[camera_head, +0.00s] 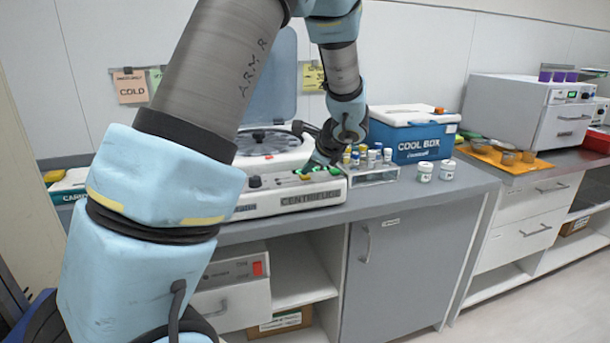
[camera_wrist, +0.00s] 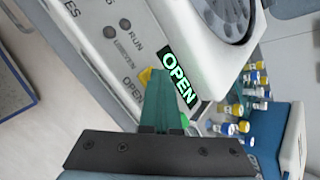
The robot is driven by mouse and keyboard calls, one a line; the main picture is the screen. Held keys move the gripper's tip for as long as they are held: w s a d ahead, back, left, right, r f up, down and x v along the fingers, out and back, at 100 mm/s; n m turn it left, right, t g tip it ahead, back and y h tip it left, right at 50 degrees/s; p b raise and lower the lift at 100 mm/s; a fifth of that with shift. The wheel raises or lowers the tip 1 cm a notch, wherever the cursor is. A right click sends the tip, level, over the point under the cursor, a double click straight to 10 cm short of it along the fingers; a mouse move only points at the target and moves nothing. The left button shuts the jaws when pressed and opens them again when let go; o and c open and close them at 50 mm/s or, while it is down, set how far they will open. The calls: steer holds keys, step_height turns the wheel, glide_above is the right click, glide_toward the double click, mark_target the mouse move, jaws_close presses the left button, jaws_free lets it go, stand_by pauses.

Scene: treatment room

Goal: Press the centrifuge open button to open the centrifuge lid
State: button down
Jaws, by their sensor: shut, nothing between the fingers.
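The white centrifuge (camera_head: 290,200) stands on the grey counter, and its grey-blue lid (camera_head: 275,85) is raised upright behind it. The round rotor bowl (camera_head: 262,142) is uncovered, and part of it shows in the wrist view (camera_wrist: 222,14). My gripper (camera_head: 313,168) is shut and empty, low over the right part of the control panel. In the wrist view its green fingers (camera_wrist: 160,72) end beside a lit green OPEN sign (camera_wrist: 179,78). A yellow piece (camera_wrist: 145,76) shows beside the fingertips. The fingers partly hide the panel, so contact with a button cannot be told.
A rack of capped tubes (camera_head: 372,172) stands close to the right of the centrifuge. A blue cool box (camera_head: 415,140) and two white jars (camera_head: 425,172) are further right.

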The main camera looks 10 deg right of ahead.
mark_target(308, 177)
steer(key=shift+r+p, duration=0.55)
steer(key=shift+r, duration=0.35)
step_height(308, 177, up, 5)
steer(key=p, duration=0.4)
stand_by(0.4)
